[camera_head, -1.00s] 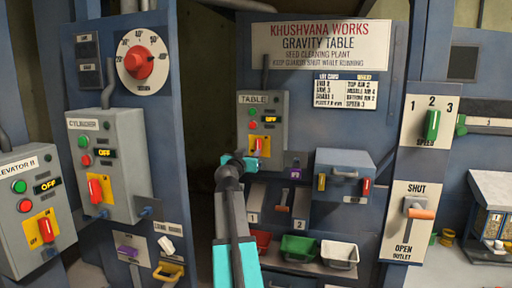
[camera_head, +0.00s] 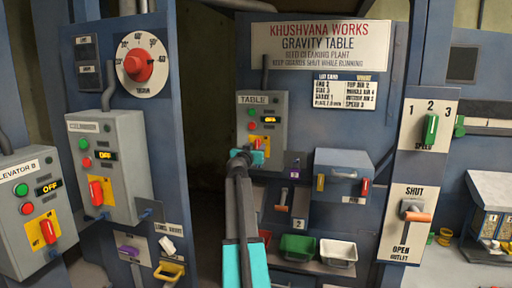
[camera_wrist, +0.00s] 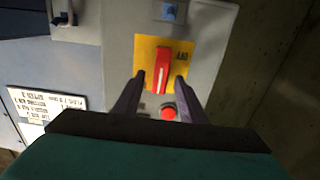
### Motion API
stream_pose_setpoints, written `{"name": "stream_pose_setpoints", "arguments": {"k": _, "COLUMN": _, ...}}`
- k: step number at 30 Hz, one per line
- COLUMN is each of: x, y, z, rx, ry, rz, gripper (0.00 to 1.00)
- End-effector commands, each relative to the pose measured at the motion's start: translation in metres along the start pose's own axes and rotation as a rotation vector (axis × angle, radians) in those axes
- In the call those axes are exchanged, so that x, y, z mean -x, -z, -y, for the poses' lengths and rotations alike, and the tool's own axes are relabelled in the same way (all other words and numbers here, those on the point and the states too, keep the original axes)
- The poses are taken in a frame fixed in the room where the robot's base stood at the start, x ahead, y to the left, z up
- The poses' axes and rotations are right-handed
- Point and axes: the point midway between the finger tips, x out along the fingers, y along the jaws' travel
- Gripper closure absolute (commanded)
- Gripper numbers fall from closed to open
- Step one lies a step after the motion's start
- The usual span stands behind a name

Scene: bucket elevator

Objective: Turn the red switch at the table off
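The red switch (camera_wrist: 161,70) sits on a yellow plate (camera_wrist: 143,48) on the grey TABLE control box (camera_head: 281,108). In the wrist view the switch handle stands lengthwise between the two fingers of my gripper (camera_wrist: 158,82). The gripper is open, with a finger on each side of the handle and visible gaps to it. In the head view my gripper (camera_head: 257,157) is in front of the lower part of the box and hides much of the switch. A round red button (camera_wrist: 169,112) shows between the fingers, and the small display (camera_head: 269,119) is hard to read.
To the left stand the CYLINDER box (camera_head: 120,140) and the elevator box (camera_head: 25,185), each with its own red switch. Right of the TABLE box are a blue-grey drawer unit (camera_head: 343,160) and the outlet lever (camera_head: 416,213). Green (camera_head: 298,247) and white (camera_head: 338,252) bins are below.

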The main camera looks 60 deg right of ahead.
Motion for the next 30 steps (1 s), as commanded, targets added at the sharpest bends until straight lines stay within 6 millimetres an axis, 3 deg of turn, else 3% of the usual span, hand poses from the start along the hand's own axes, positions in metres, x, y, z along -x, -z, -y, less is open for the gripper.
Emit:
{"name": "stream_pose_setpoints", "arguments": {"k": 15, "x": -0.0082, "y": -0.0002, "z": 0.0006, "rx": 0.001, "ry": 0.001, "rz": 0.0, "gripper": 0.62}}
{"name": "stream_pose_setpoints", "arguments": {"k": 22, "x": -0.008, "y": -0.0002, "z": 0.001, "rx": 0.001, "ry": 0.001, "rz": 0.0, "gripper": 1.0}}
{"name": "stream_pose_setpoints", "arguments": {"k": 30, "x": -0.0079, "y": -0.0005, "z": 0.0015, "rx": 0.012, "ry": 0.002, "rz": 0.0, "gripper": 1.0}}
